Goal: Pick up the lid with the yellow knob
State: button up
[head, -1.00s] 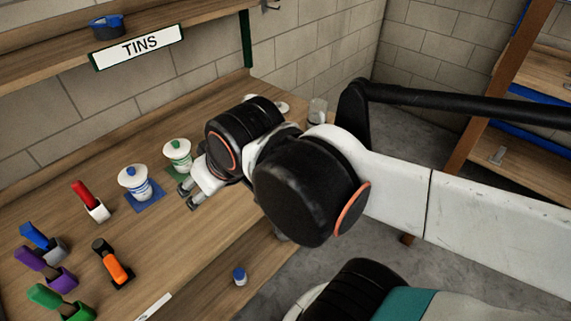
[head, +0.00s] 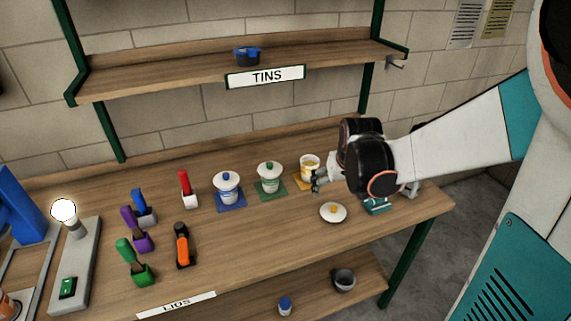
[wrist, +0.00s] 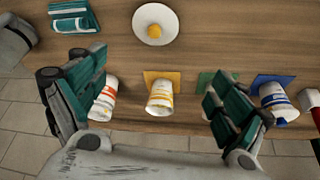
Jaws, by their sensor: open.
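The lid with the yellow knob (head: 333,213) is a white round disc lying flat on the bench, in front of the yellow-marked tin. It also shows at the top of the wrist view (wrist: 153,22). My gripper (head: 317,181) is above the bench, behind and slightly left of the lid in the head view. In the wrist view my gripper's (wrist: 158,85) two teal fingers are wide apart and empty; the lid lies beyond them. The open yellow-marked tin (head: 309,167) stands on a yellow mat, and shows between the fingers in the wrist view (wrist: 161,98).
Lidded tins with green (head: 270,176) and blue (head: 227,187) knobs stand on mats to the left. An orange-marked tin (wrist: 104,102) is partly behind the left finger. A teal object (head: 376,205) lies right of the lid. Coloured-handled tools (head: 182,245) stand farther left.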

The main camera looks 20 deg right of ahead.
jog(key=b, duration=0.3)
send_over(334, 207)
jog(key=a, duration=0.1)
jog(key=f, duration=0.5)
jog(key=s+f, duration=0.1)
jog(key=f, duration=0.2)
jog(key=shift+f, duration=0.25)
jog(key=b+x, duration=0.1)
jog(key=x, duration=0.1)
jog(key=s+b+x, duration=0.1)
jog(key=x, duration=0.2)
jog(key=shift+d+f, duration=0.15)
jog(key=shift+d, duration=0.1)
jog(key=shift+w+f, duration=0.1)
jog(key=shift+f, duration=0.1)
jog(key=c, duration=0.9)
